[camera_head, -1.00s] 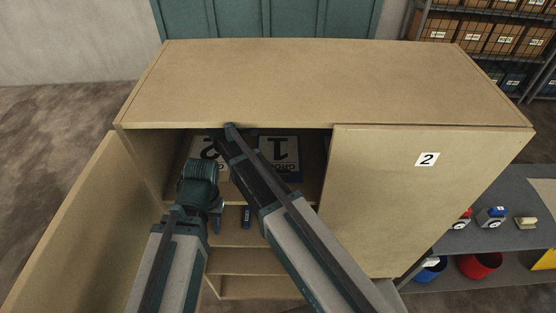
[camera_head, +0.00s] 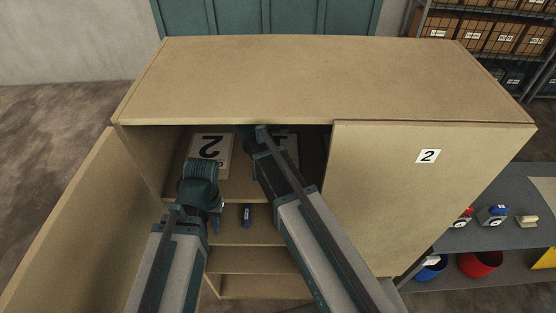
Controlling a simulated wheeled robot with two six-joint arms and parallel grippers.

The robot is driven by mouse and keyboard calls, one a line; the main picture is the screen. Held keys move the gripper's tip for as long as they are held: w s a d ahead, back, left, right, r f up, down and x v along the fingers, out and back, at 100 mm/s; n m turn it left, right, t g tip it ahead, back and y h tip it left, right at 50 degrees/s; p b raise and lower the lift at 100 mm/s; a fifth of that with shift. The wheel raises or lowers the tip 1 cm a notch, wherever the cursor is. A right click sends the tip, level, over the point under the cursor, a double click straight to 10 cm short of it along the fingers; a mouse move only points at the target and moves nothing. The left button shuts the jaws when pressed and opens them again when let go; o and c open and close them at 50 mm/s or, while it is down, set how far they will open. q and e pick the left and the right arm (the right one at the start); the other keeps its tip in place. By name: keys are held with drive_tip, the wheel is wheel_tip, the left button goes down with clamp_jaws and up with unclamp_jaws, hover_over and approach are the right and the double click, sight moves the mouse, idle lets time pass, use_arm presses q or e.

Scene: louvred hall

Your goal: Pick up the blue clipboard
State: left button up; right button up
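Inside the open left half of the cabinet, a board with a sheet marked 1 (camera_head: 291,148) lies on the upper shelf. It showed a blue edge earlier, so I take it as the blue clipboard. My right arm now covers most of it. My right gripper (camera_head: 262,136) reaches into the cabinet above that shelf, at the clipboard's left, with its fingers hidden by the arm and cabinet top. My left gripper (camera_head: 215,218) hangs in front of the shelves, apart from the clipboard; its finger gap is not clear.
A board marked 2 (camera_head: 211,150) lies to the left on the same shelf. A small blue object (camera_head: 246,215) is on a lower shelf. The cabinet's left door (camera_head: 75,225) stands open; the right door (camera_head: 400,190) is shut. A grey shelf (camera_head: 500,200) stands at right.

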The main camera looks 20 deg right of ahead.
use_arm(q)
drive_tip(key=shift+w+f, duration=0.1)
use_arm(e)
drive_tip(key=shift+w+f, duration=0.1)
clamp_jaws()
idle(0.5)
